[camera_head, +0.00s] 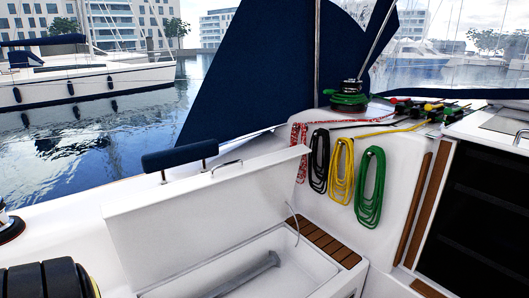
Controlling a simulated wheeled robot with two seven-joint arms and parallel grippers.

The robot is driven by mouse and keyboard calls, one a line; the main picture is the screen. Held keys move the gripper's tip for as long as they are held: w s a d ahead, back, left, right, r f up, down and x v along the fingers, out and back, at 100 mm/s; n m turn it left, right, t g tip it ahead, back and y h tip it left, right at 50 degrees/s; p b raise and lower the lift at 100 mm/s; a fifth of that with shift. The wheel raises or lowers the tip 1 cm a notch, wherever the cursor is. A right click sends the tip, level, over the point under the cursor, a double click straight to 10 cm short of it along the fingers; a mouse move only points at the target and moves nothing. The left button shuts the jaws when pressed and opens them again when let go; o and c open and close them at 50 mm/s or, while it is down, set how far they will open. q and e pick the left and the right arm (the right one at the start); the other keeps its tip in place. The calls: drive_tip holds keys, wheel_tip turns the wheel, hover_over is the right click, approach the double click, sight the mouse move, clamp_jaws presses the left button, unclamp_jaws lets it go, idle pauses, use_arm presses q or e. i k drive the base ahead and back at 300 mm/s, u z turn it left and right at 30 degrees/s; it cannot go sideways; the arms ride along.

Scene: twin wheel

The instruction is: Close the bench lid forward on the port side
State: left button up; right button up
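The bench lid (203,212) is a long white panel on the port side. It stands raised and tilted back from the open bench locker, with a small metal handle (227,166) on its upper edge. The open locker (318,262) below it has a white rim and a pale inside. A thin pale strap or line (292,218) hangs at the lid's right end. A grey metal rod-like object (245,275) lies in the locker. Neither of my grippers shows in the head view.
A slatted wooden seat (328,246) borders the locker on the right. Black, yellow (341,170) and green (370,188) rope coils hang on the white wall behind. A blue cushioned rail (180,155) stands behind the lid. The dark companionway (487,210) is at far right.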

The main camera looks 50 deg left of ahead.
sight(157, 233)
drive_tip(key=i, duration=1.3)
drive_tip(key=u, duration=2)
